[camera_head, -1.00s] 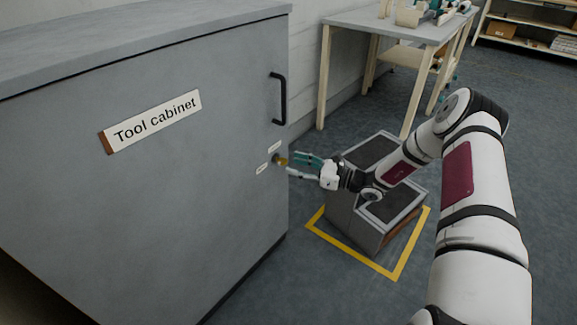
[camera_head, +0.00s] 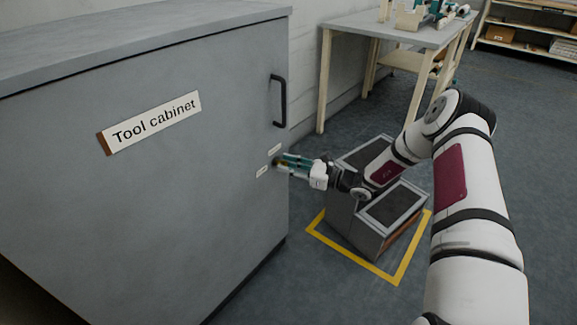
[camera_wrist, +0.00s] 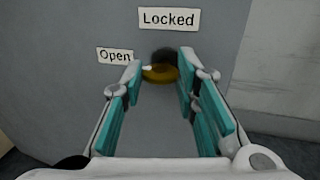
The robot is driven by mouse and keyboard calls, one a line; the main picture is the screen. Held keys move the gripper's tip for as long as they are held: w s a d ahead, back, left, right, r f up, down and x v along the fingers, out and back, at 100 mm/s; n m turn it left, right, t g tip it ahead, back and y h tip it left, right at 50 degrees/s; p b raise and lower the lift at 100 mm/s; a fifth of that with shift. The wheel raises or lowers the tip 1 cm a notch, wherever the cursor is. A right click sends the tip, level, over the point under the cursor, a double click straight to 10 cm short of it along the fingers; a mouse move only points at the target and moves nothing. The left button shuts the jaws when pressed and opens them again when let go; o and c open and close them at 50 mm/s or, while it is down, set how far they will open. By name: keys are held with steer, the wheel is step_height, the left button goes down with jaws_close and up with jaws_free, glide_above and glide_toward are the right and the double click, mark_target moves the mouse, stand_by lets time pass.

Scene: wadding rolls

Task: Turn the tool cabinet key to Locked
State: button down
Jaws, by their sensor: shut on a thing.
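The grey tool cabinet (camera_head: 190,190) stands at the left in the head view, its door shut. In the wrist view a brass key (camera_wrist: 160,74) sits in a dark round lock (camera_wrist: 165,56). The "Locked" label (camera_wrist: 169,18) is above the lock and the "Open" label (camera_wrist: 115,55) is to its left. The key's wide part looks roughly level; which label it points to I cannot tell. My gripper (camera_wrist: 161,82) is shut on the key, one teal finger on each side. In the head view my gripper (camera_head: 282,164) largely hides the key.
A black door handle (camera_head: 279,101) is above the lock. A grey step unit (camera_head: 345,222) stands inside a yellow floor outline (camera_head: 396,277) below my arm. A workbench (camera_head: 385,24) is behind. Floor to the right is open.

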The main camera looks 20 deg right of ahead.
steer(key=shift+m, duration=0.4)
steer(key=shift+s+a+f+m+t+h+p, duration=0.2)
steer(key=shift+m+t+p, duration=0.55)
steer(key=shift+m, duration=2.6)
steer(key=shift+w+d+f+m+t+h+p, duration=0.2)
steer(key=shift+m+t, duration=0.9)
steer(key=shift+m, duration=2.2)
steer(key=shift+s+a+m+t+h+p, duration=0.15)
steer(key=shift+m+t+h+p, duration=0.55)
steer(key=shift+m, duration=2.65)
steer(key=shift+t+y, duration=0.25)
steer(key=shift+y, duration=0.05)
steer(key=c, duration=1.2)
jaws_free()
steer(key=shift+c, duration=0.2)
steer(key=v, duration=1.2)
